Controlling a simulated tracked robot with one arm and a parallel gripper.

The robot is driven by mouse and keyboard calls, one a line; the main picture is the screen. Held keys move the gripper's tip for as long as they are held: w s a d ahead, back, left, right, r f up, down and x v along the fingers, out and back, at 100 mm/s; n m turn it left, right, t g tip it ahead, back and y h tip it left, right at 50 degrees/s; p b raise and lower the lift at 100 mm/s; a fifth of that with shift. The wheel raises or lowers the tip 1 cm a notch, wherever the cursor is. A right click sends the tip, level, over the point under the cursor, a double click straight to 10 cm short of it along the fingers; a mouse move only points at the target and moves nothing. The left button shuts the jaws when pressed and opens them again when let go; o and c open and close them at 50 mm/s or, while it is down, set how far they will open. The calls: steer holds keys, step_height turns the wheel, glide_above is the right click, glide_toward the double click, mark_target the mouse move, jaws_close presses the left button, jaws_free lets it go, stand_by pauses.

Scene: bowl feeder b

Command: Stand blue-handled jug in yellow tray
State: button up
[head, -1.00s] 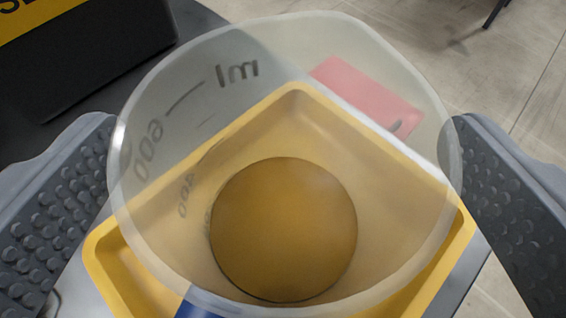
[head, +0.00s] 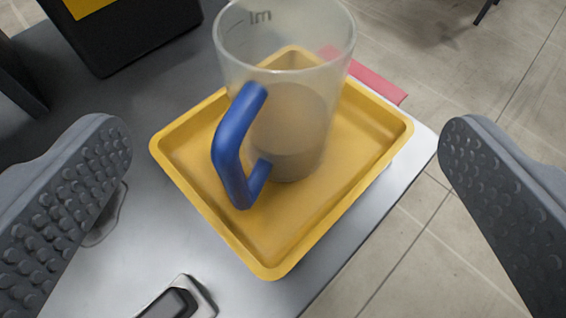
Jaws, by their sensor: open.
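The jug (head: 310,140) is clear plastic with ml markings and a blue handle (head: 232,150). It stands upright inside the yellow tray (head: 268,268), toward its back half, with the handle facing front left. The tray lies on a grey table. My gripper (head: 285,165) is open and empty. Its two studded grey fingers show at the left and right edges of the view, well apart from the jug, which is farther off, beyond the fingertips.
A black box (head: 125,40) with a yellow label stands at the back left. A red item (head: 378,82) lies behind the tray near the table's edge. A grey-and-black device (head: 180,300) lies at the front. Tiled floor shows right of the table.

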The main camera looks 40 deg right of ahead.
steer(key=shift+s+a, duration=0.15)
steer(key=w+a+r+n+t+y, duration=0.2)
steer(key=w+a+r+y, duration=0.1)
steer(key=a+r, duration=0.75)
steer(key=w+a+r+n+t+y, duration=0.2)
steer(key=w+a+r, duration=0.2)
steer(key=a+r, duration=0.7)
steer(key=s+a+r+n+y, duration=0.1)
steer(key=s+a+r, duration=0.2)
steer(key=r, duration=0.5)
steer(key=s+a+r+n+y, duration=0.1)
steer(key=s+a+r, duration=0.2)
steer(key=s+r, duration=0.2)
steer(key=s+a+r+n+t+y, duration=0.1)
steer(key=s+r, duration=0.4)
steer(key=r, duration=0.6)
steer(key=shift+a+n+y, duration=0.5)
steer(key=shift+a+n, duration=0.1)
steer(key=shift+a, duration=0.35)
